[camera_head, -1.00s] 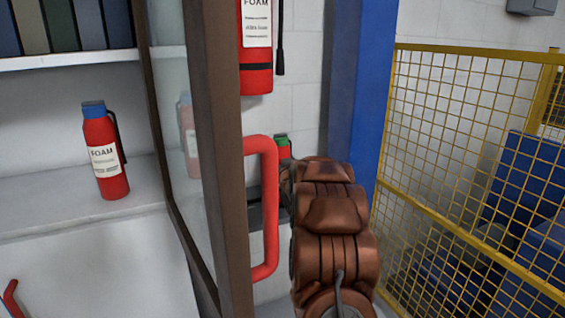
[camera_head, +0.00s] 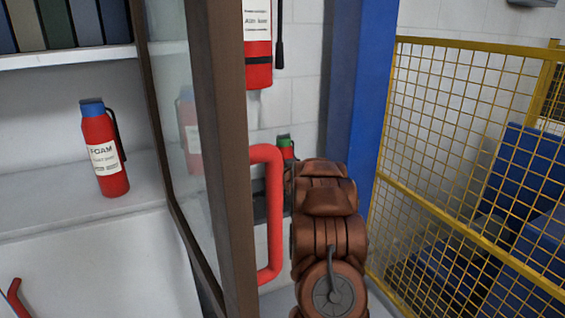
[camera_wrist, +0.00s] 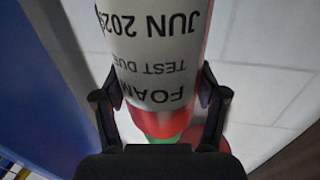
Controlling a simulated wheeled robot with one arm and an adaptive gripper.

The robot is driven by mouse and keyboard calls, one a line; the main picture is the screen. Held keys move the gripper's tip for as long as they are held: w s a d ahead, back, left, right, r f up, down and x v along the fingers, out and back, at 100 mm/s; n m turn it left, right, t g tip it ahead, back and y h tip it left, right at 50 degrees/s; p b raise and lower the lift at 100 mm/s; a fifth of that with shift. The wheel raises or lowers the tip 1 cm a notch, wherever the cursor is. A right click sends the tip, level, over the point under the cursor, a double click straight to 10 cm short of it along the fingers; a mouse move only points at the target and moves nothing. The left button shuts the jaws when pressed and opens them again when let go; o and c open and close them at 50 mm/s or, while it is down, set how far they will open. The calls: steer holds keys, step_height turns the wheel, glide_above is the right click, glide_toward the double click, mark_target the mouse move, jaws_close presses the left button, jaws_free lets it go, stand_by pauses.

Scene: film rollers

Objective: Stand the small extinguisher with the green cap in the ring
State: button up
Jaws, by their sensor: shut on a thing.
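The small extinguisher with the green cap (camera_head: 286,142) shows in the head view behind the red door handle, just beyond my arm; most of its body is hidden there. In the wrist view the extinguisher (camera_wrist: 155,60) fills the space between my fingers, with its white FOAM label, a red band and a bit of green near the palm. My gripper (camera_wrist: 160,100) is shut on its body. In the head view my arm hides the gripper. I cannot make out the ring in either view.
A brown-framed glass door (camera_head: 222,150) with a red handle (camera_head: 271,215) stands left of my arm. A blue-capped extinguisher (camera_head: 103,150) stands on the shelf. A larger one (camera_head: 259,72) hangs on the wall. A blue post (camera_head: 352,95) and yellow mesh fence (camera_head: 470,150) are right.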

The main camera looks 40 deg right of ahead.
stand_by(0.3)
steer(key=o, duration=1.8)
steer(key=shift+r, duration=0.1)
steer(key=b+v, duration=0.1)
steer(key=v, duration=1.1)
